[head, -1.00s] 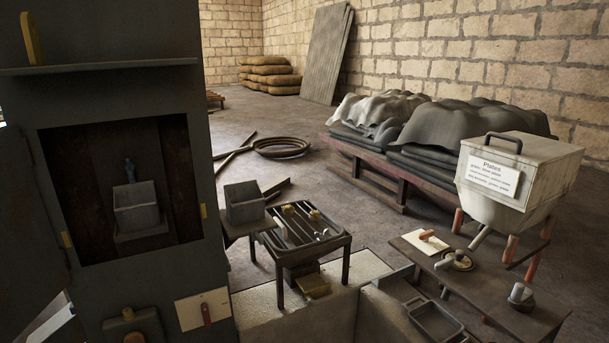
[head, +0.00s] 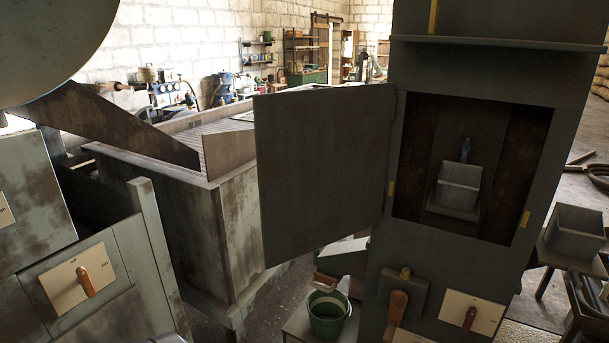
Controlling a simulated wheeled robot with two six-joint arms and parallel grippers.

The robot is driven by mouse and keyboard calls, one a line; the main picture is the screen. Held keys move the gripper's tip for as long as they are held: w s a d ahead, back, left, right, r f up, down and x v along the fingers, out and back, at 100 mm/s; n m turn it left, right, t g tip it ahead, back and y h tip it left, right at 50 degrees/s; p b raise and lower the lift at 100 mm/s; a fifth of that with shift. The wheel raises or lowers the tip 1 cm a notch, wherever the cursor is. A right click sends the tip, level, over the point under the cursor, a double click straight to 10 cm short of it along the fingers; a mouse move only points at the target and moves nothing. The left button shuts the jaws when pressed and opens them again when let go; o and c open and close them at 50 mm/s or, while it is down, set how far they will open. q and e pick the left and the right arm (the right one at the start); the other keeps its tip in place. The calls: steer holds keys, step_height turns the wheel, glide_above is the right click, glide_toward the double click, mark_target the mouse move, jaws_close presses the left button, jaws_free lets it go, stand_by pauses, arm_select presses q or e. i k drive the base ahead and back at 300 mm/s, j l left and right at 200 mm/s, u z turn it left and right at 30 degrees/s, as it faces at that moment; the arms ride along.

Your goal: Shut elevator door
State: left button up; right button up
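The elevator door (head: 325,165) is a dark grey-green panel. It stands swung open to the left of the elevator housing (head: 445,262), hinged at the left side of the opening. The opening shows a dark interior with a grey bucket (head: 459,187) on a small ledge inside. Neither of my grippers shows in the head view.
Below the opening are an orange-handled lever (head: 397,305) and a switch plate (head: 460,311). At the left stands a grey cabinet with another switch plate (head: 79,282). A green bucket (head: 327,312) stands below the door. A large hopper bin (head: 215,225) is behind the door.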

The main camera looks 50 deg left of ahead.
mark_target(322, 154)
steer(key=j+u, duration=0.2)
steer(key=u, duration=0.25)
steer(key=j+u, duration=0.15)
steer(key=u, duration=0.3)
steer(key=i+j+u, duration=0.1)
steer(key=u, duration=0.35)
steer(key=j, duration=0.05)
